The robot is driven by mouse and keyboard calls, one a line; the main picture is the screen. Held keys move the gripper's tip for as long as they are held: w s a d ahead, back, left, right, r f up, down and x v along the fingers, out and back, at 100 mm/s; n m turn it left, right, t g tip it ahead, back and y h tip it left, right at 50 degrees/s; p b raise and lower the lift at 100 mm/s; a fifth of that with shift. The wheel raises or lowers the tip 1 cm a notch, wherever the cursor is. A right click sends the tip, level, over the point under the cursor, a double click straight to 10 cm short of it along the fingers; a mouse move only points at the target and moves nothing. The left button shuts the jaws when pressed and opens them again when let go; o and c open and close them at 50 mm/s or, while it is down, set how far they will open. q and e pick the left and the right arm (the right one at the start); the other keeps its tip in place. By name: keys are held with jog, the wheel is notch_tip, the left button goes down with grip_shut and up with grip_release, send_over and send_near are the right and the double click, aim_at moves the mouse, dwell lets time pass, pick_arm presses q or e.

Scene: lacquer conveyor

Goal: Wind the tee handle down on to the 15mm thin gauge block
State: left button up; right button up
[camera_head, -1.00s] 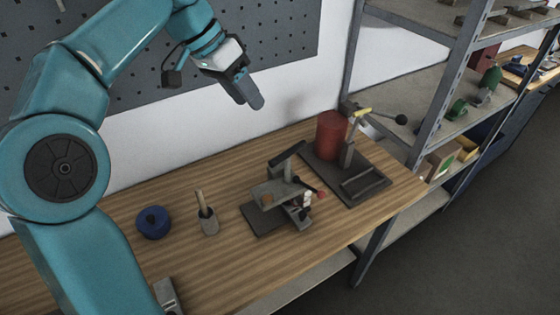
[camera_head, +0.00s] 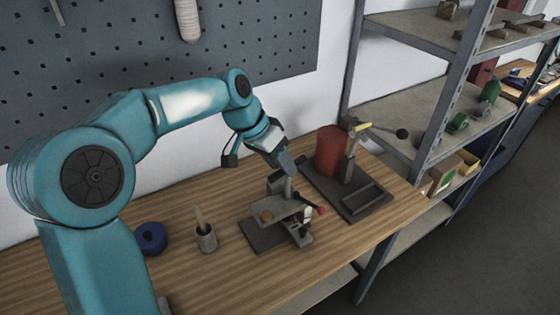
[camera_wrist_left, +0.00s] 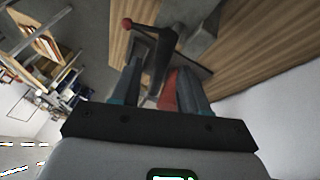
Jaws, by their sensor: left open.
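A small grey fixture (camera_head: 262,236) stands on the wooden bench, with an upright post and a red-ended lever (camera_head: 321,210). A dark bar, which looks like the tee handle, tops the post and is largely hidden behind my left gripper (camera_head: 286,166) in the head view. In the left wrist view, the dark bar and its arm (camera_wrist_left: 158,60) show between and just beyond the open fingers of my left gripper (camera_wrist_left: 158,78). Whether the fingers touch it I cannot tell. I cannot clearly pick out the 15mm thin gauge block on the fixture. My right gripper is out of view.
A red cylinder (camera_head: 331,152) and a dark-based stand (camera_head: 365,203) with a yellow-marked lever are close behind on the right. A cup with a wooden handle (camera_head: 206,240) and a blue ring (camera_head: 151,238) are to the left. Metal shelving (camera_head: 400,115) borders the bench's right end.

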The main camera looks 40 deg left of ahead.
pick_arm(q)
jog(key=shift+w+f, duration=0.15)
grip_shut()
jog(key=m, duration=0.1)
jog(key=m+g+h+p, duration=0.1)
jog(key=m, duration=0.1)
jog(key=m+p, duration=0.1)
jog(key=shift+w+a+m+g, duration=0.2)
jog(key=shift+a+m+g, duration=0.05)
jog(key=shift+m+g, duration=0.15)
grip_release()
